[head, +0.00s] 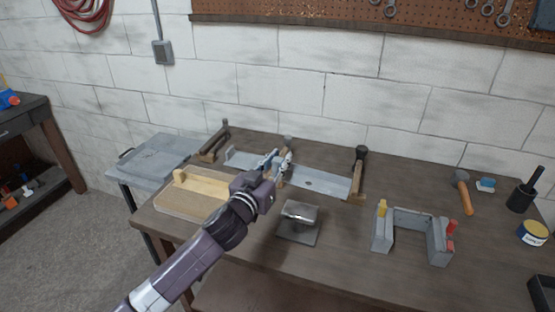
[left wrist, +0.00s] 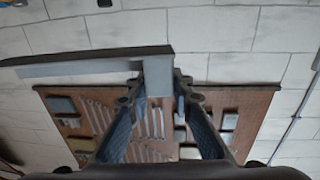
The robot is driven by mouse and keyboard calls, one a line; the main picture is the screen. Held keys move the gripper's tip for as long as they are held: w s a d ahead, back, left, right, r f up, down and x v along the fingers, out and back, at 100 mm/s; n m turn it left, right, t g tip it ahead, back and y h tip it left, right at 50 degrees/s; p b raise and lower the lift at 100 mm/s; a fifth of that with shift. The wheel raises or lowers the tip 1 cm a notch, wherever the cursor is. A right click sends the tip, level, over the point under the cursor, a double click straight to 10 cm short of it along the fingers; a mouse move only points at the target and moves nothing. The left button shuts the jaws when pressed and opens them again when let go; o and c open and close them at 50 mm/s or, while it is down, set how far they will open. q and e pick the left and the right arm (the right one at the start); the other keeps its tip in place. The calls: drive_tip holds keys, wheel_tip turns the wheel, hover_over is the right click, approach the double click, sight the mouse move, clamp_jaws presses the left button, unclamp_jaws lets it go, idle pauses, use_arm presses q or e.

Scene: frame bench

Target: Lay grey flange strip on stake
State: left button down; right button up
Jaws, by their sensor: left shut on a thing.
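The grey flange strip (left wrist: 90,66) is in my left gripper (left wrist: 157,82). In the left wrist view its long bar runs to the left from the fingers, and its short grey end sits between the fingertips. In the head view my left gripper (head: 277,162) is above the back middle of the bench; I cannot clearly tell the strip from the grey metal behind it there. The stake (head: 298,213), a small metal block on a square base, stands on the bench in front and to the right of the gripper, apart from it. My right gripper is not in view.
A long grey metal tool (head: 325,182) with wooden ends lies behind the gripper. A wooden board (head: 185,203) is at left, a grey U-shaped frame (head: 382,236) at right. A hammer (head: 462,188) lies farther right. Bench around the stake is mostly clear.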

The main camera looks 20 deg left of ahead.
use_arm(q)
wheel_tip(320, 180, down, 7)
drive_tip(key=b, duration=0.5)
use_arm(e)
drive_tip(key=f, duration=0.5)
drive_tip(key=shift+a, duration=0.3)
use_arm(q)
drive_tip(key=shift+a, duration=0.1)
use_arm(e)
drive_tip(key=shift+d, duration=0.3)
use_arm(q)
drive_tip(key=shift+f+b, duration=1.1)
drive_tip(key=shift+f, duration=0.35)
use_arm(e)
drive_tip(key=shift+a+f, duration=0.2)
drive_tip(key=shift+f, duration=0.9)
